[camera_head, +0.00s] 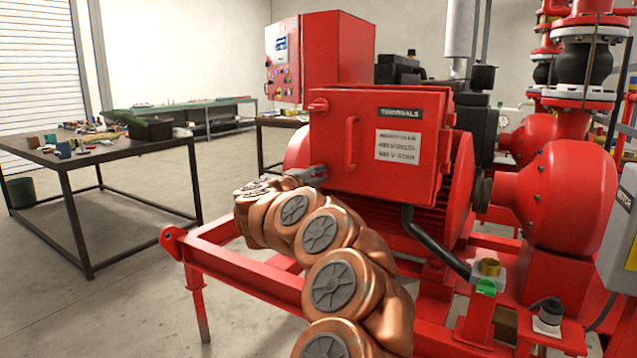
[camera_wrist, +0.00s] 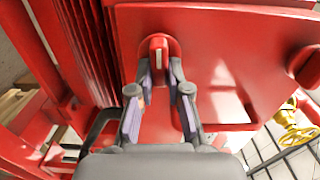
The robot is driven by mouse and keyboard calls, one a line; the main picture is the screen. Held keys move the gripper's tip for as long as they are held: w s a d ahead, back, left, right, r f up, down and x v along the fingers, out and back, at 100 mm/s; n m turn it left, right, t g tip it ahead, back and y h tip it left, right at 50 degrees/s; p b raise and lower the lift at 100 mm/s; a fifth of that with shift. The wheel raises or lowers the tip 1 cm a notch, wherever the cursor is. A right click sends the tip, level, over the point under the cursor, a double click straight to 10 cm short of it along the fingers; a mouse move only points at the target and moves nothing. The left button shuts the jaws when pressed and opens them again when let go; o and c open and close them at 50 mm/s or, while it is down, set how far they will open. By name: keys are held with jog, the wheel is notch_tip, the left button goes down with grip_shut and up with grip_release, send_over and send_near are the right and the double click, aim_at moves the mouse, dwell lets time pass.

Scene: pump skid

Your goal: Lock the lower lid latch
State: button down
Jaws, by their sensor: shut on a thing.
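The red terminal box lid (camera_head: 385,160) is on the front of the pump motor, with a "TERMINALS" label and a bar handle. It looks closed. The upper lid latch (camera_head: 318,106) is at the lid's upper left edge. My gripper (camera_head: 312,174) is at the lid's lower left edge and hides the lower latch in the head view. In the wrist view, the lower lid latch (camera_wrist: 158,50) is a red rounded knob with a pale stripe. My gripper (camera_wrist: 161,78) has its two fingers closed on either side of this latch. The fingertips partly cover it.
A black hose (camera_head: 432,245) runs below the box to a brass fitting. Red frame rails (camera_head: 235,268) lie under my arm. In the wrist view, another red rounded part (camera_wrist: 306,66) is at the right, with a yellow valve (camera_wrist: 295,125) below.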

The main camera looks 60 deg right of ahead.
jog(key=shift+f+m, duration=0.1)
jog(key=shift+m, duration=0.4)
jog(key=c, duration=1.1)
grip_release()
jog(key=shift+a, duration=0.1)
jog(key=a, duration=1.1)
jog(key=shift+s+a, duration=0.25)
jog(key=shift+a, duration=0.15)
